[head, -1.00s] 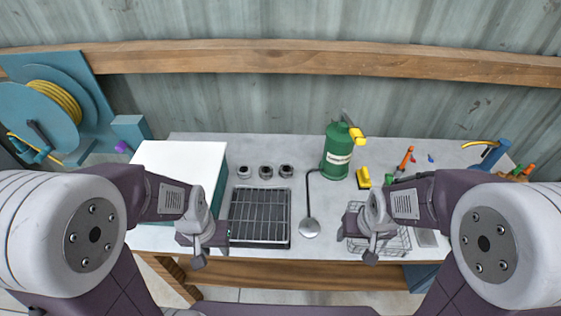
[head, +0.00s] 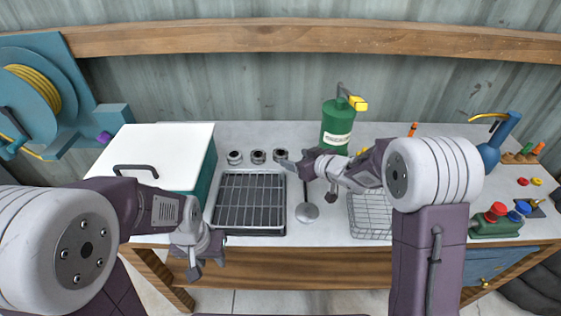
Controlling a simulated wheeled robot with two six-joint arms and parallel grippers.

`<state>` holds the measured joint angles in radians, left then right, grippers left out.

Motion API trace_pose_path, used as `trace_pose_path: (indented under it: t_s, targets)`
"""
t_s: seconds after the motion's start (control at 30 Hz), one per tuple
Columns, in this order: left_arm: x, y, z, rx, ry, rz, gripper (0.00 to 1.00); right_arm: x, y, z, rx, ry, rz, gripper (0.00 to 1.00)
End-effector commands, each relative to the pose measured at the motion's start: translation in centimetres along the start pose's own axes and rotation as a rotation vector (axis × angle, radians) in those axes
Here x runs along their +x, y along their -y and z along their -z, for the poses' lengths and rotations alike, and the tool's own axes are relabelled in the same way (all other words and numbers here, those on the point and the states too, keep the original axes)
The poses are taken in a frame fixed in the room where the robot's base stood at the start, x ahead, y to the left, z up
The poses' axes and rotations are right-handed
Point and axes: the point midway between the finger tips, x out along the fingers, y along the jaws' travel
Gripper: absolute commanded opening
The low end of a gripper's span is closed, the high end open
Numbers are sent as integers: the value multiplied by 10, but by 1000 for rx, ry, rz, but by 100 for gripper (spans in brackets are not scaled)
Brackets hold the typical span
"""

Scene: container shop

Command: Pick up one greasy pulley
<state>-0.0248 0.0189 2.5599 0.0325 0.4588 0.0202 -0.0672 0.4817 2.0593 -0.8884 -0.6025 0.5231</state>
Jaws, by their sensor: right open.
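Three small grey, round pulleys stand in a row at the back of the bench: a left one (head: 235,157), a middle one (head: 258,157) and a right one (head: 281,155). I cannot tell from here which are greasy. My right gripper (head: 308,182) is open and empty, reaching in from the right.
A black rack tray (head: 284,207) lies in front of the pulleys. A white-lidded box (head: 160,150) stands left and a green canister (head: 337,125) back right. A ladle (head: 307,212) and a wire basket (head: 369,230) lie near my right gripper.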

Motion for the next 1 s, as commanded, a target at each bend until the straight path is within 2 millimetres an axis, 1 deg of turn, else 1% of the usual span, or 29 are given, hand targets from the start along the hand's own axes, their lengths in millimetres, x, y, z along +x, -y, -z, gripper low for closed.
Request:
trace_pose_path:
  t_s: [0.03,0.13,0.2,0.37,0.5,0.6,0.7,0.87,0.9,0.97,1.0]
  targets:
    - [2,0,0,0,0,0,36,9,1,-2,-1,1,2,65]
    - [5,0,0,0,0,0,36,25,0,-1,0,2,1,65]
    - [6,0,-1,0,0,0,36,31,0,0,1,1,0,65]
    - [6,0,-1,0,0,0,36,37,-1,0,1,2,-1,65]
    - [9,0,-1,0,0,0,36,63,-3,2,-1,2,0,65]
    - [10,0,-1,0,0,0,36,78,-3,2,0,2,0,65]
    - [11,0,-1,0,0,0,36,85,-4,3,1,2,-2,65]
    - [10,0,-1,0,0,0,36,85,-4,3,1,2,-2,65]
    - [10,0,-1,0,0,0,36,85,-4,3,1,2,-2,62]
    - [10,0,-1,0,0,0,36,85,-4,3,1,2,-2,46]
    - [10,0,-1,0,0,0,36,85,-4,3,1,2,-2,35]
